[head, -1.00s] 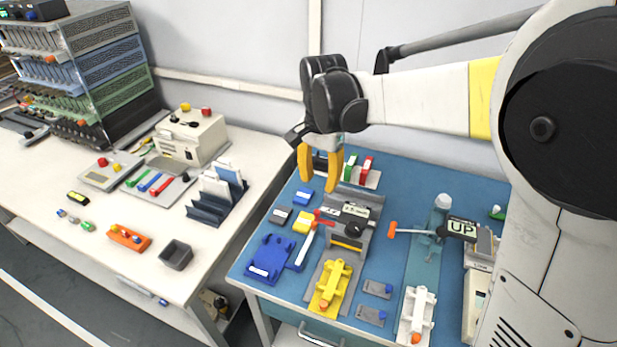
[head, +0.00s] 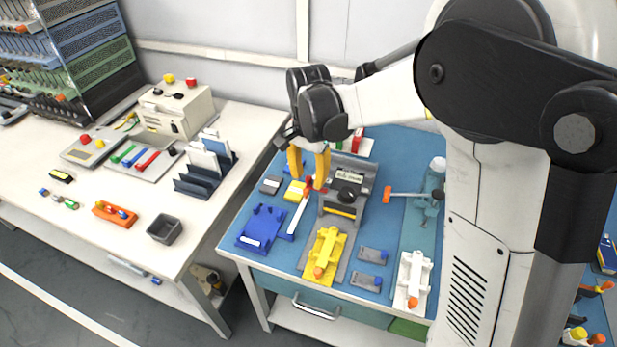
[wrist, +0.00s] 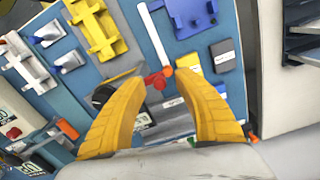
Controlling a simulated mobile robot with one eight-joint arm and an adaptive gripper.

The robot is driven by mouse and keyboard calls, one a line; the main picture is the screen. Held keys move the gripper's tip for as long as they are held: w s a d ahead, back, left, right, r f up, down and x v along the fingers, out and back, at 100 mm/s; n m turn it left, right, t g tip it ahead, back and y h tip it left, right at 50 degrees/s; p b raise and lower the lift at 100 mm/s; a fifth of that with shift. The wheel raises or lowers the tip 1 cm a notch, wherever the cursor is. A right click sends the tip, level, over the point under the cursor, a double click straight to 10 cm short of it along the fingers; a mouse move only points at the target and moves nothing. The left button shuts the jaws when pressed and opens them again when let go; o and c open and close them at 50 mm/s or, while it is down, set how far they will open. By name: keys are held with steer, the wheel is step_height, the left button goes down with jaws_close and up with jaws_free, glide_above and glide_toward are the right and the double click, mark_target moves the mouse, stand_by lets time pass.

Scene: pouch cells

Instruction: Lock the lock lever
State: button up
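My gripper (head: 307,178) is open, its two yellow fingers pointing down above the blue-topped table. Below and between the fingertips (wrist: 157,80) is a small red lever (wrist: 154,79), beside the grey fixture (head: 353,172) with a black round knob (head: 346,193). In the head view the red lever (head: 310,186) is partly hidden by a finger. A white bar with an orange end (wrist: 154,38) lies close to it. I cannot tell for certain which part is the lock lever. No contact with the fingers is visible.
A blue tray (head: 262,228), a yellow fixture (head: 325,253) and a white fixture (head: 413,279) stand near the table's front. An orange-handled clamp (head: 388,195) is to the right. A white bench (head: 110,235) with several items is at the left.

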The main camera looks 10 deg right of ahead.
jaws_close()
steer(key=shift+s, duration=0.1)
steer(key=shift+s+d+n+p, duration=0.1)
steer(key=shift+s+n+p, duration=0.55)
steer(key=shift+n, duration=1.65)
steer(key=shift+s+d+n+p, duration=0.2)
steer(key=shift+s+n, duration=0.7)
steer(key=shift+n, duration=1.4)
steer(key=shift+s+a+n+p, duration=0.1)
steer(key=shift+s+n+p, duration=0.55)
steer(key=shift+n, duration=1.65)
steer(key=shift+s, duration=0.2)
